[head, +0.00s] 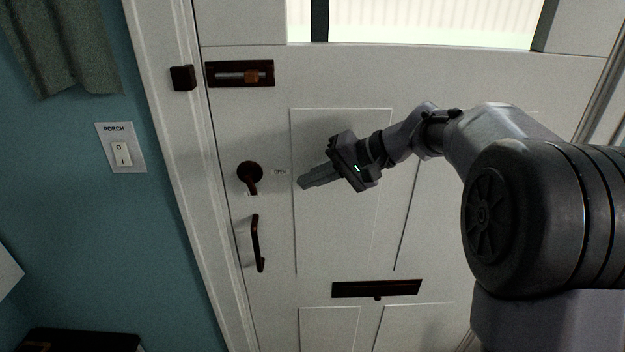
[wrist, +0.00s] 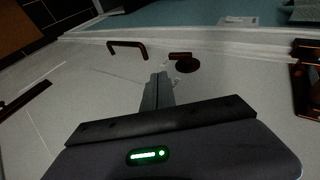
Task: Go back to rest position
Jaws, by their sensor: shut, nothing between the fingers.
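My gripper (head: 302,183) is shut and empty in front of the white door (head: 345,235) in the head view, its fingertips pointing left. In the wrist view my gripper (wrist: 160,78) also shows shut, with the door behind it. A dark round thumb-turn (head: 250,174) sits left of the fingertips, with a small "OPEN" label beside it. It also shows in the wrist view (wrist: 187,66). The fingertips appear apart from it.
A dark pull handle (head: 257,243) is below the thumb-turn, and a slide bolt (head: 240,75) is above it. A mail slot (head: 376,288) is low on the door. A switch marked "PORCH" (head: 121,153) is on the teal wall. A green curtain (head: 62,40) hangs upper left.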

